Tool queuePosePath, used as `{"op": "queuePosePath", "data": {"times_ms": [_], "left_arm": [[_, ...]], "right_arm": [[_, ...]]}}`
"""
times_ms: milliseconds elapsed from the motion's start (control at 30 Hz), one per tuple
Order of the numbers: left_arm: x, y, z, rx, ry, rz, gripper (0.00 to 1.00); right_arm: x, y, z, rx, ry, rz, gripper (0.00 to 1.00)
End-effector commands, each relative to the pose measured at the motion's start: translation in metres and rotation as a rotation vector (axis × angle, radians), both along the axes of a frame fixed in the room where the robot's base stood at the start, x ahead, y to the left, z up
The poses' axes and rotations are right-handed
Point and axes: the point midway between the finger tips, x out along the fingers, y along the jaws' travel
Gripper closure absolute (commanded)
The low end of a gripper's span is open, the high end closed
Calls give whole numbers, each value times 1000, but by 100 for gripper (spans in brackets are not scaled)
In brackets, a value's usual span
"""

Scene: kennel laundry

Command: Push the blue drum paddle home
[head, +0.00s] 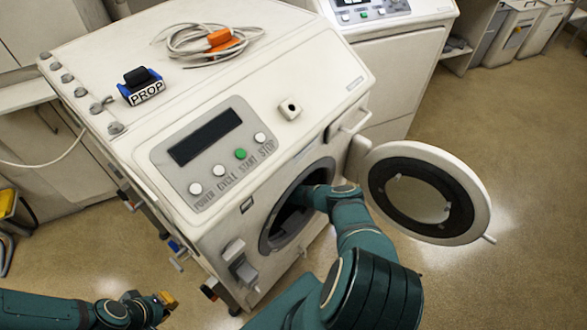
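The front-loading machine (233,168) stands in the middle with its round door (478,195) swung open to the right. My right arm reaches into the dark drum opening (272,236), and its gripper is hidden inside. The blue drum paddle does not show; the arm and the opening's rim block most of the drum's inside. My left gripper (152,305) is low at the left, in front of the machine and away from the opening. It is small and dark with an orange-yellow part at its end, and I cannot tell whether it is open or shut.
On the machine's top lie a blue and black block marked PROP (146,94) and a coiled cable (188,42) with an orange part. A control panel (212,150) faces front. A second white machine (391,66) stands behind. Floor at the right is clear beyond the open door.

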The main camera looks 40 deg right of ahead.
Motion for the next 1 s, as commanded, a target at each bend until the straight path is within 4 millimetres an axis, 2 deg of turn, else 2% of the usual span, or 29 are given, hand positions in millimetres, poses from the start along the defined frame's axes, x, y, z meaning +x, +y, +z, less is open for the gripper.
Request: {"op": "queuePosePath", "data": {"times_ms": [833,867,900,933,1000], "left_arm": [[0,0,0,0,0,0,100],[0,0,0,0,0,0,100],[0,0,0,0,0,0,100],[0,0,0,0,0,0,100],[0,0,0,0,0,0,100]], "right_arm": [[8,1,1,-2,-3,3,100],[8,1,1,-2,-3,3,78],[8,1,1,-2,-3,3,64],[8,1,1,-2,-3,3,56],[8,1,1,-1,-2,2,56]]}}
